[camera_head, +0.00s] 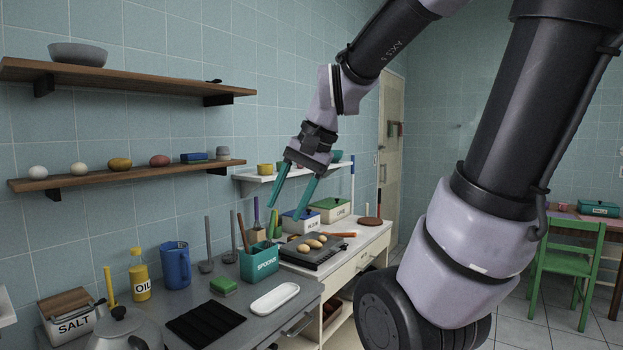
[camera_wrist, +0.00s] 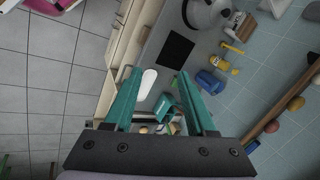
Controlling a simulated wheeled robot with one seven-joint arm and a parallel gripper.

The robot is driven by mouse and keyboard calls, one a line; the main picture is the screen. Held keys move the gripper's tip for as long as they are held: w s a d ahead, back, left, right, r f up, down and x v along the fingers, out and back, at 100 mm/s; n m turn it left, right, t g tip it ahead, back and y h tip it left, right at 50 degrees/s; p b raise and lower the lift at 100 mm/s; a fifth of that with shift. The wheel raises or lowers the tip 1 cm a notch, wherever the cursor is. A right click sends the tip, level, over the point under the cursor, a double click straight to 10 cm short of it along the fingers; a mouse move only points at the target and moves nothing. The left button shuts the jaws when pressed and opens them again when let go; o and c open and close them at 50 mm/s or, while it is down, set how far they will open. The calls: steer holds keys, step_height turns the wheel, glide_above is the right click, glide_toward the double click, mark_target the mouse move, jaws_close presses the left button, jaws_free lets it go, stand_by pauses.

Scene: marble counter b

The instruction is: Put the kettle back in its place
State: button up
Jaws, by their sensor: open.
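The grey metal kettle (camera_head: 122,330) stands at the near left of the counter, cut off by the bottom edge of the head view. Its dark knob shows on the lid. In the wrist view the kettle (camera_wrist: 205,12) is at the top, partly out of frame. A flat black mat (camera_head: 205,323) lies bare on the counter to the right of the kettle; it also shows in the wrist view (camera_wrist: 175,50). My gripper (camera_head: 284,212) has teal fingers, open and empty, in the air above the counter. It is well apart from the kettle.
Beside the kettle are a salt box (camera_head: 72,318), a yellow oil bottle (camera_head: 140,282) and a blue jug (camera_head: 176,266). A green sponge (camera_head: 223,286), white dish (camera_head: 275,298) and teal spoon holder (camera_head: 259,262) stand further right. Shelves (camera_head: 130,175) line the wall.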

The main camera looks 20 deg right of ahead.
steer(key=s+d+r+n+t+h, duration=0.1)
steer(key=s+d+r+n+t, duration=0.1)
steer(key=d+r+n+t, duration=0.1)
steer(key=shift+s+d+r+t+h, duration=0.3)
steer(key=shift+d+r+h, duration=0.15)
steer(key=shift+r, duration=0.35)
stand_by(0.6)
